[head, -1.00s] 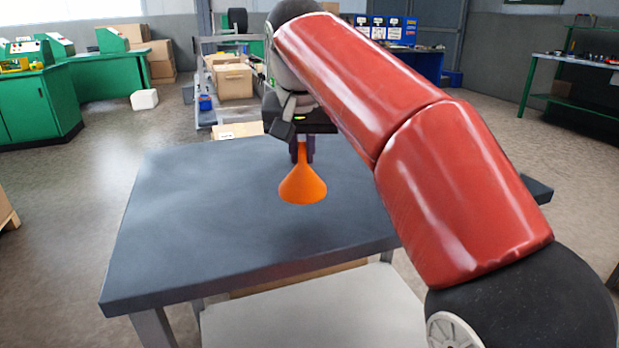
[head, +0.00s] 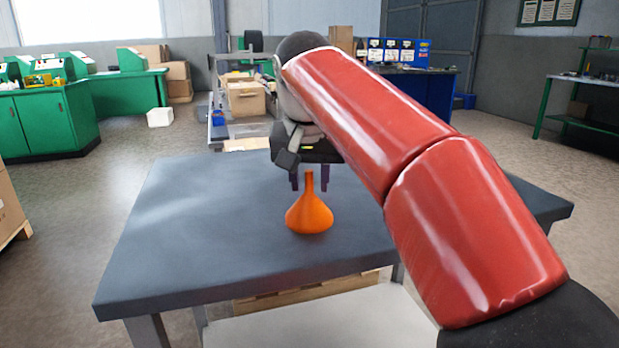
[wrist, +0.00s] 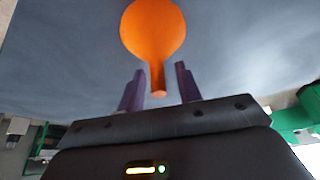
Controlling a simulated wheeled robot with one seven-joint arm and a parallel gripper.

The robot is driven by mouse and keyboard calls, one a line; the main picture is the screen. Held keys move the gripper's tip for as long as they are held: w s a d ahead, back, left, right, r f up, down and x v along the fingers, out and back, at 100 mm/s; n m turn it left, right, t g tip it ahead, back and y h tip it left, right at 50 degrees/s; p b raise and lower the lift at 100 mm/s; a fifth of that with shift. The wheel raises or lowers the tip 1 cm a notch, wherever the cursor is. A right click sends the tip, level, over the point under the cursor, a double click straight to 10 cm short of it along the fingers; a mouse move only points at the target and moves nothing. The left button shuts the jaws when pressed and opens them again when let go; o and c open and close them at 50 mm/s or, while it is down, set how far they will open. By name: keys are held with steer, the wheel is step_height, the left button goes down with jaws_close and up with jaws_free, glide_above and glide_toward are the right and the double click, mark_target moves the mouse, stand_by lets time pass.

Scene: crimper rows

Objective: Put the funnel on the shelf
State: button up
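The orange funnel (head: 309,214) stands on the dark grey table top, wide end down and spout up. In the wrist view the funnel (wrist: 153,32) shows its spout pointing back toward my gripper. My gripper (head: 310,184) is just above the funnel, pointing down. Its two purple fingers are apart, one on each side of the spout tip, with visible gaps. In the wrist view my gripper (wrist: 159,70) is also open, with nothing pinched. I cannot tell which surface is the shelf.
The table (head: 190,230) is bare around the funnel. A pale flat surface (head: 320,322) lies lower, at the table's front edge. Cardboard boxes (head: 246,100) stand on a rack behind. Green workbenches (head: 45,120) are at the far left. A cardboard stack is at the left edge.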

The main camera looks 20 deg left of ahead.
mark_target(313, 206)
steer(key=shift+f, duration=0.1)
steer(key=shift+f+b, duration=0.2)
steer(key=shift+b, duration=0.35)
steer(key=p+v, duration=0.3)
steer(key=v, duration=0.5)
steer(key=shift+w+d+r, duration=0.15)
steer(key=shift+d+r, duration=0.05)
steer(key=shift+d, duration=0.2)
